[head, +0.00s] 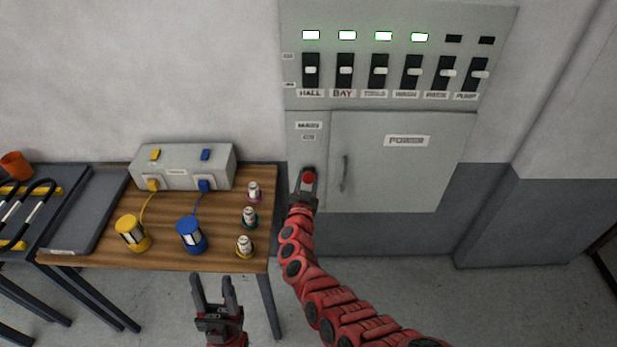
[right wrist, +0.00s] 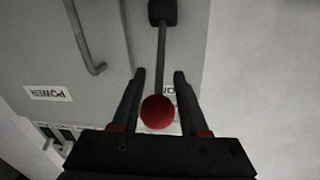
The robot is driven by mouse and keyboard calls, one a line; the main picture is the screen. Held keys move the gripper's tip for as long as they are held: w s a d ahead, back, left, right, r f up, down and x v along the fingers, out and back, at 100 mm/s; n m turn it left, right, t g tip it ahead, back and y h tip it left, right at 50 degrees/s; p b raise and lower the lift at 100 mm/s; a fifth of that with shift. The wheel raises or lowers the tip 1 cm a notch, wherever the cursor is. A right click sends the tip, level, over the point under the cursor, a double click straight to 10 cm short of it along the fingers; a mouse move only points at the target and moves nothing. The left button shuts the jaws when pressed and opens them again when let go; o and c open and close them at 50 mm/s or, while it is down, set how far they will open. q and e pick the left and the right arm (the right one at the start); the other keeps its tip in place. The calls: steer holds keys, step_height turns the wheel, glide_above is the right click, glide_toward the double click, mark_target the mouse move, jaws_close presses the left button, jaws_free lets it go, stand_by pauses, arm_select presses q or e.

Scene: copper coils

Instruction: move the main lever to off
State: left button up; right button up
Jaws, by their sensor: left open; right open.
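The main lever has a red ball knob (head: 308,177) on the left strip of the grey power cabinet, below the MAIN label (head: 308,125). In the right wrist view, which shows the cabinet upside down, the red knob (right wrist: 158,112) sits on a dark shaft running to a black pivot (right wrist: 162,12). My right gripper (right wrist: 160,73) is open, with one finger on each side of the shaft and knob; gaps show on both sides. In the head view my right gripper (head: 307,184) partly hides the lever. My left gripper (head: 212,281) is open and empty in front of the table.
The cabinet door has a handle (head: 345,173) right of the lever. Above is a row of switches (head: 379,71); several lamps are lit. A wooden table (head: 90,259) at left holds a grey box (head: 182,168), yellow and blue coils, and small spools. Floor right of my arm is clear.

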steer(key=shift+w+d, duration=0.15)
steer(key=shift+w, duration=0.5)
jaws_close()
